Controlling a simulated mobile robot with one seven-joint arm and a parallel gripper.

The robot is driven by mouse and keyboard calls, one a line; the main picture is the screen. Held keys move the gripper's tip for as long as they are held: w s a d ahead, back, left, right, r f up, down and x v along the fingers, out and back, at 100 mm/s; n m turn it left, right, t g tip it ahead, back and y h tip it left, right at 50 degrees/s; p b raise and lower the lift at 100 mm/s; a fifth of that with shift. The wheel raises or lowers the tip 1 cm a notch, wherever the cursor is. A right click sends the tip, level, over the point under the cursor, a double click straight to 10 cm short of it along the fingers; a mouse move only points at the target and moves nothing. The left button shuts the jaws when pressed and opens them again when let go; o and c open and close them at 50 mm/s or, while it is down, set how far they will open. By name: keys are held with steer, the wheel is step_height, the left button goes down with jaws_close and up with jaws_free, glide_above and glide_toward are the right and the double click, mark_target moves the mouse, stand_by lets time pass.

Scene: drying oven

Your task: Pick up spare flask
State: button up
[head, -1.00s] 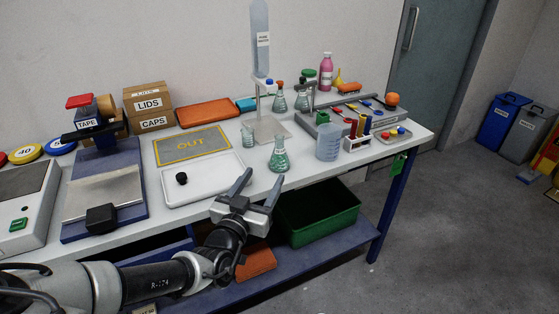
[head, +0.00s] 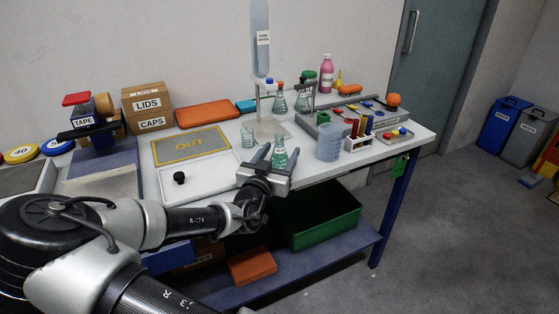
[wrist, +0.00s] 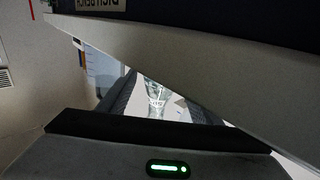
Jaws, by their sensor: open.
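A clear conical flask (head: 279,155) with greenish contents stands upright near the front edge of the white bench. Its label is too small to read. My gripper (head: 277,156) is open, with a finger on each side of the flask as the head view shows it; I cannot tell whether they touch it. In the wrist view the flask (wrist: 155,97) shows between the fingers, its upper part partly hidden by a pale slanting edge. Other flasks (head: 279,102) (head: 303,100) stand farther back, by the stand.
A white tray (head: 208,188) lies left. A green bin (head: 318,217) sits below the bench.

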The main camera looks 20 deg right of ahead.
mark_target(279, 145)
steer(key=c, duration=1.2)
steer(key=shift+r, duration=0.2)
steer(key=shift+r+p, duration=1.6)
steer(key=shift+r, duration=2.9)
steer(key=shift+r+p, duration=1.85)
steer(key=shift+r, duration=0.5)
